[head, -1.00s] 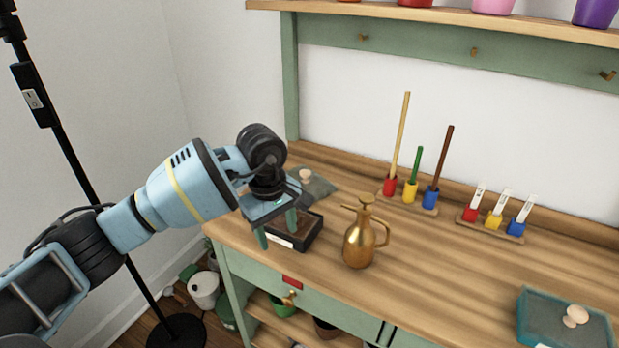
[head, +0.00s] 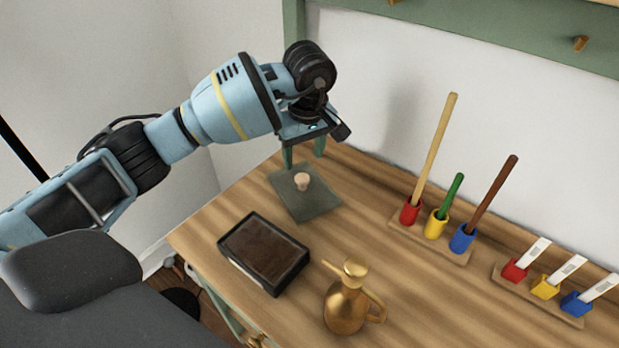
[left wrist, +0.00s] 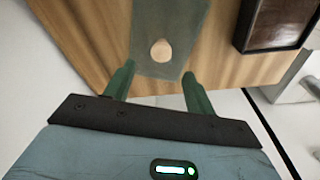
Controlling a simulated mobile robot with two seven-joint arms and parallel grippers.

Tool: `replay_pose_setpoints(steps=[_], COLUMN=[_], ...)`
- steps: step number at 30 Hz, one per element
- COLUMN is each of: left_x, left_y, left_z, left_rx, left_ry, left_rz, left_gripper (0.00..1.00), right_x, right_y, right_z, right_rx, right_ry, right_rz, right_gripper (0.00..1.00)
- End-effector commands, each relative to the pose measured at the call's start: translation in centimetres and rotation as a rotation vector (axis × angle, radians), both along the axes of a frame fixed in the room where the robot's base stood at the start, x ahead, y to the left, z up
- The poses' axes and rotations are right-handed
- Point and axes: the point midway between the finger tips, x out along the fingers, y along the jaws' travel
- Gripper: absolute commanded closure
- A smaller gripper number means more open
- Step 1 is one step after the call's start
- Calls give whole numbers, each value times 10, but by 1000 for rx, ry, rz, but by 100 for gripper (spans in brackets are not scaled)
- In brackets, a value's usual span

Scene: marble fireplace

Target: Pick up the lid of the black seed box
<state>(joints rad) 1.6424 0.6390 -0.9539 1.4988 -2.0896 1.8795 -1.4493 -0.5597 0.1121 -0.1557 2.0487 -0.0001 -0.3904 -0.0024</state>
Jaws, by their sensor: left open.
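The black seed box (head: 239,271) stands lidless near the table's front left, with dark brown soil inside; part of it also shows in the left wrist view (left wrist: 243,30). A flat grey-green lid (head: 318,206) with a round pale wooden knob (head: 302,181) lies on the table behind the box. In the left wrist view the lid (left wrist: 172,15) lies ahead, its knob (left wrist: 161,50) between and beyond the fingertips. My left gripper (head: 304,153) is open and empty, above the lid's far edge, not touching the knob. My right gripper is not in view.
A gold watering can (head: 345,308) stands right of the box. A rack with red, yellow and blue cups (head: 436,224) holding tall tools and a rack of labelled cups (head: 545,288) stand further right. A white wall rises close behind the lid.

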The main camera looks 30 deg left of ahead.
Motion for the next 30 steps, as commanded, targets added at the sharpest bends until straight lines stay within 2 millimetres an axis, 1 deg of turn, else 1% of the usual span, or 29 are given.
replay_pose_setpoints(steps=[4, 10, 16, 24, 27, 30], left_x=[0, 1, 1, 3, 4, 4], left_y=[1, 2, 3, 4, 6, 6], left_z=[-6, -25, -31, -67, -75, -78], left_rx=[0, -1, 0, -1, -1, -1], left_ry=[2, 3, 1, 2, 2, -1], left_rz=[0, 1, 1, 1, 0, 0], left_gripper=[45, 45, 45, 45, 45, 45], right_x=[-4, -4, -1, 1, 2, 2], right_y=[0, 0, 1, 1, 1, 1], right_z=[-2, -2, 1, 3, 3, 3], right_rx=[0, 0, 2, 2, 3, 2], right_ry=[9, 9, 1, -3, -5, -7], right_rz=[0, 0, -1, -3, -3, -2], right_gripper=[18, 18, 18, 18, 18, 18])
